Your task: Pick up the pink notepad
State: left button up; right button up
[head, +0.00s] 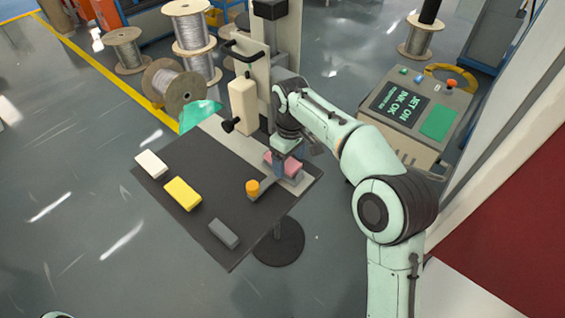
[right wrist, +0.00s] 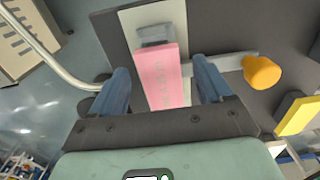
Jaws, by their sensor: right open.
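The pink notepad (head: 291,169) lies on the right part of the small dark table (head: 215,165), partly hidden by my right gripper (head: 281,166). In the right wrist view the notepad (right wrist: 162,78) is a pink block with faint markings on its face. The right gripper's blue fingers (right wrist: 164,88) are open, one on either side of the notepad, with a visible gap on each side in that view. I cannot tell how far the fingertips reach down beside it. My left gripper is not in view.
An orange knob (head: 252,187) on a grey bar is close beside the notepad. A yellow block (head: 183,193), white block (head: 151,164) and grey block (head: 223,234) lie on the table. A machine column with a cream housing (head: 243,103) stands behind. A control console (head: 415,112) stands right.

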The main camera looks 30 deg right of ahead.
jog(key=c, duration=1.2)
jog(key=shift+c, duration=0.2)
